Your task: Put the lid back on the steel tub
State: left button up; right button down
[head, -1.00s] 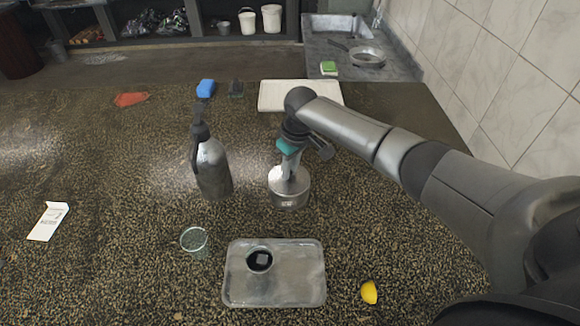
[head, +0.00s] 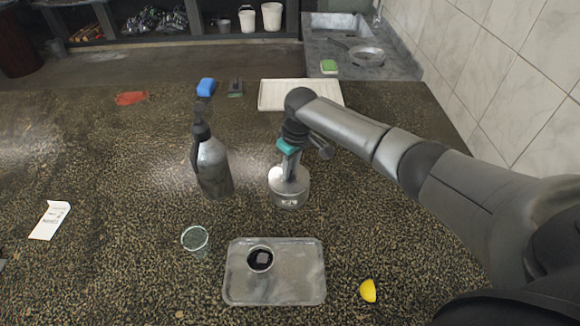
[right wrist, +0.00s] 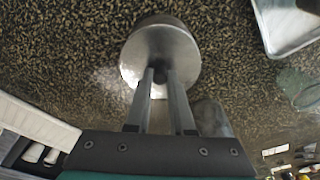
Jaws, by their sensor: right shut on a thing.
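The steel tub (head: 289,201) stands upright on the speckled counter, right of the dark bottle. Its round steel lid (head: 281,184) is at the tub's top; in the right wrist view the lid (right wrist: 183,50) hides nearly all of the tub below. I cannot tell whether the lid is fully seated or slightly above the rim. My right gripper (head: 290,176) points down from above, its fingers shut on the lid's dark knob; the fingers also show in the right wrist view (right wrist: 160,76). My left gripper is not clearly seen.
A dark bottle (head: 213,169) stands close left of the tub. In front are a glass (head: 195,239), a metal tray (head: 298,274) holding a small cup (head: 260,259), and a lemon piece (head: 368,291). A white board (head: 300,95) lies behind. The left counter is mostly clear.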

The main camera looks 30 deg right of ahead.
jog(key=shift+c, duration=1.1)
grip_release()
jog(key=shift+r+p, duration=3.5)
jog(key=shift+p, duration=0.4)
grip_shut()
